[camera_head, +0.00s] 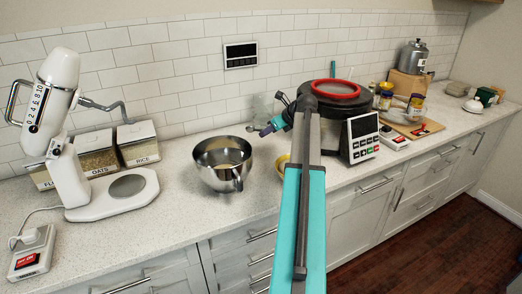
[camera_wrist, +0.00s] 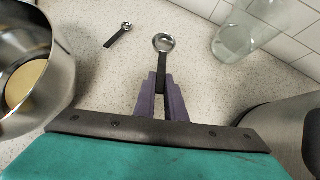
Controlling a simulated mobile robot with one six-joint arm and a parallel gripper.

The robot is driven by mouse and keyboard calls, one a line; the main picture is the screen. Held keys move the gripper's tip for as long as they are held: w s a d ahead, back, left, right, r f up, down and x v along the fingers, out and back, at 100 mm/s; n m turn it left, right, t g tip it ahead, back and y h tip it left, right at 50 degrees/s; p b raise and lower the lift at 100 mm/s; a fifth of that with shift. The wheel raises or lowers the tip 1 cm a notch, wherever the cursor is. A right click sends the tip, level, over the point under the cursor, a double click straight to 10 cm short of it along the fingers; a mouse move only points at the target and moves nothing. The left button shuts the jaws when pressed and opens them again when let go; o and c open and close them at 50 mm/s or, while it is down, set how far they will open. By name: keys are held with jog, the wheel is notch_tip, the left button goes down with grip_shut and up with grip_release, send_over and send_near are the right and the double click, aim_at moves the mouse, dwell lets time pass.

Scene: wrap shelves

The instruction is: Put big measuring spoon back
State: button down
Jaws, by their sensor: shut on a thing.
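In the wrist view, a measuring spoon (camera_wrist: 163,44) with a round metal bowl and a dark handle points away from my gripper (camera_wrist: 160,86). The gripper's purple fingers are shut on its handle, and they hide the handle's near end. A smaller measuring spoon (camera_wrist: 118,36) lies on the counter to the left, apart from the held one. In the head view my gripper (camera_head: 267,129) is above the counter, between the metal bowl and the black cooker; the spoon is too small to make out clearly there.
A metal mixing bowl (camera_head: 210,174) with yellowish contents stands left of my gripper. A clear glass vessel (camera_wrist: 242,36) stands at the upper right in the wrist view. A black cooker (camera_head: 337,125) stands right of the gripper. Bare counter (camera_wrist: 85,65) surrounds the small spoon.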

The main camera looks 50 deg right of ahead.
jog(key=shift+f+p, duration=0.3)
jog(key=shift+f, duration=1.95)
jog(key=shift+f, duration=0.15)
jog(key=shift+f+p, duration=0.4)
jog(key=shift+f, duration=1.35)
jog(key=c, duration=1.8)
grip_release()
jog(key=shift+f, duration=0.1)
jog(key=shift+b+v, duration=1.25)
jog(key=shift+v, duration=4.85)
jog(key=shift+w, duration=0.1)
